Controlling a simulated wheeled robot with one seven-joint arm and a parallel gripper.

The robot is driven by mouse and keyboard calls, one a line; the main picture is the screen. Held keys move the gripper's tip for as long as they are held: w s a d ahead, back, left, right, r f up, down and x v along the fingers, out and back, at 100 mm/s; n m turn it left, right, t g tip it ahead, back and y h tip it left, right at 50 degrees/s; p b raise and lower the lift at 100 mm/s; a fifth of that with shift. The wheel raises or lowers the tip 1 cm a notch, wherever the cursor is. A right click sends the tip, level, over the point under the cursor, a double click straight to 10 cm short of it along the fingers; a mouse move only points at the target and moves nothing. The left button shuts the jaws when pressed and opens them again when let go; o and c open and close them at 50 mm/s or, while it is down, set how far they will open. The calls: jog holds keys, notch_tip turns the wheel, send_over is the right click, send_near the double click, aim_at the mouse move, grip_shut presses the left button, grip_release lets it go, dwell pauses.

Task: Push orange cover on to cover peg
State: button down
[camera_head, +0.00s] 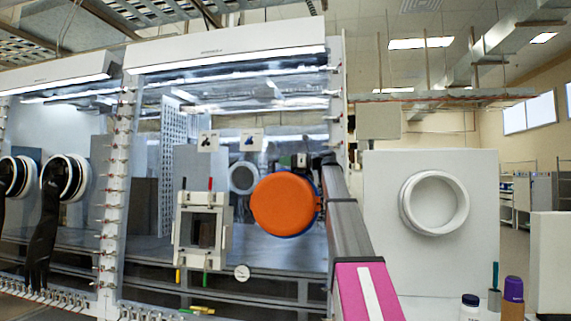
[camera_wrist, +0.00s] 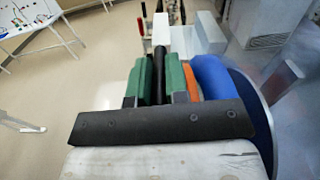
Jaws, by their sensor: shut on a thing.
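The round orange cover (camera_head: 285,203) hangs upright in front of the glovebox window in the head view, its flat face towards the camera. A blue rim shows behind its lower edge. In the wrist view, a strip of orange (camera_wrist: 193,82) and the blue round part (camera_wrist: 213,78) lie just right of my fingers. My gripper (camera_wrist: 158,82) has green finger pads closed on a dark bar between them, which seems to be part of the cover. In the head view my gripper is mostly hidden behind the cover's upper right edge. I cannot make out the cover peg.
A white port ring (camera_head: 435,203) sits on the panel to the right. A cream latch frame (camera_head: 201,231) with coloured handles is left of the cover. A purple-capped bottle (camera_head: 513,290) and a white bottle (camera_head: 470,307) stand lower right. Black gloves hang far left.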

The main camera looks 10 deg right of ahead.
jog(key=shift+s+a+r, duration=0.15)
jog(key=shift+s, duration=0.15)
jog(key=shift+s+a, duration=0.1)
jog(key=shift+s, duration=0.15)
jog(key=shift+s+a+r, duration=0.1)
jog(key=shift+s+a, duration=0.2)
jog(key=shift+s, duration=0.4)
jog(key=shift+s+a+r, duration=0.1)
jog(key=shift+s+a, duration=0.15)
jog(key=shift+s, duration=0.45)
jog(key=shift+s+a+r, duration=0.1)
jog(key=shift+s+a, duration=0.2)
jog(key=shift+s, duration=0.4)
jog(key=s+a, duration=0.3)
jog(key=s, duration=0.4)
jog(key=shift+r, duration=0.45)
dwell(0.6)
jog(key=shift+s, duration=0.1)
